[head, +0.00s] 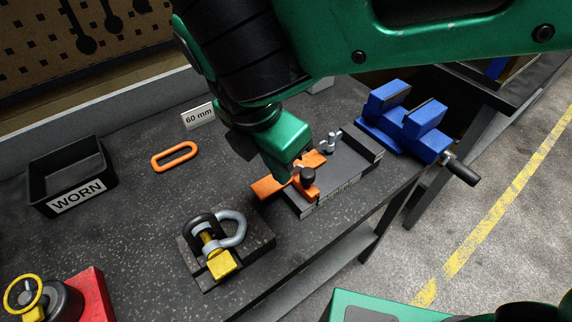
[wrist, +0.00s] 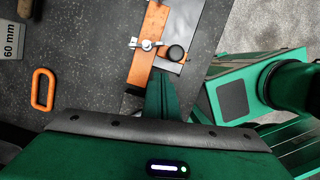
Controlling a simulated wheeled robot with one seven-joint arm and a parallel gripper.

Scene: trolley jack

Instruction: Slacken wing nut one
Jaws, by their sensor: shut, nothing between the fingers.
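A silver wing nut (head: 329,143) stands on a grey fixture (head: 355,155) in the head view. It also shows in the wrist view (wrist: 146,44), over an orange bar (wrist: 146,68). No number on it is readable. A black round knob (head: 308,174) sits beside it at the fixture's near end; it shows in the wrist view (wrist: 176,53) too. My green gripper (head: 287,177) is shut and empty, pointing down close to the knob and the orange bar. In the wrist view its fingers (wrist: 162,85) lie just below the knob; I cannot tell if they touch anything. A second wing nut is not visible.
A blue vise (head: 405,120) stands at the right bench edge. A shackle on a dark block (head: 258,247), an orange link (head: 175,156), a black WORN bin (head: 75,175), a 60 mm sign (head: 198,116) and a red object (head: 92,292) stand left and in front.

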